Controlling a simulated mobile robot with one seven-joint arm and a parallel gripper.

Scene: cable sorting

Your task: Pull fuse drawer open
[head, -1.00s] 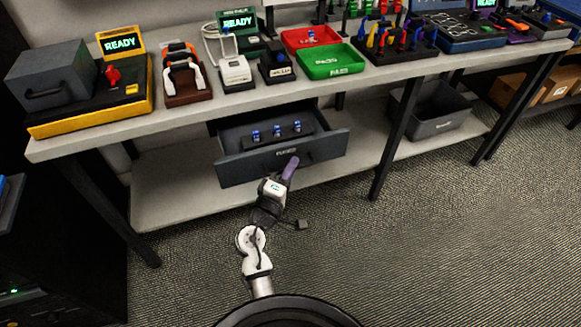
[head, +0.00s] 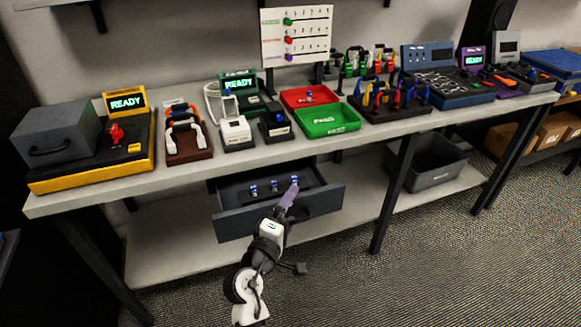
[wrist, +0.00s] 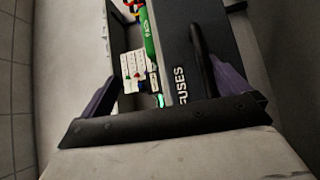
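The dark grey fuse drawer (head: 240,224) under the bench stands pulled out, with several blue-capped fuses (head: 273,185) in a row inside. My gripper (head: 289,195) is in front of the drawer, and its purple finger overlaps the right part of the drawer's top front edge. In the wrist view the drawer front (wrist: 183,50) carries the word FUSES and a dark bar handle (wrist: 203,62). My gripper's purple fingers (wrist: 165,78) are spread wide there. The handle lies close beside the right finger, and I cannot tell whether they touch. Nothing is clamped between the fingers.
The bench top (head: 190,178) holds several devices, a red tray (head: 296,101) and a green tray (head: 325,131). A grey bin (head: 432,174) stands on the lower shelf to the right of the drawer. A black table leg (head: 391,195) is right of the drawer. The carpet in front is clear.

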